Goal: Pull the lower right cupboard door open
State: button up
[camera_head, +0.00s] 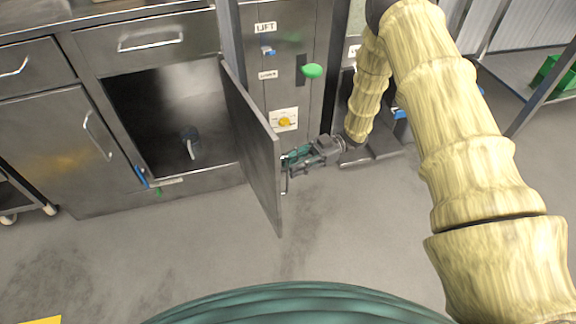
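The lower right cupboard door (255,150) stands swung well out from the cabinet, seen nearly edge-on.
The left cupboard door (75,140) and the drawers (150,38) above are shut. A panel marked LIFT (285,90) with a green button (312,71) and a yellow knob (285,121) stands behind the open door. The grey floor (190,250) in front is clear.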

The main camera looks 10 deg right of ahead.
jog(key=v, duration=0.9)
jog(key=shift+d, duration=0.3)
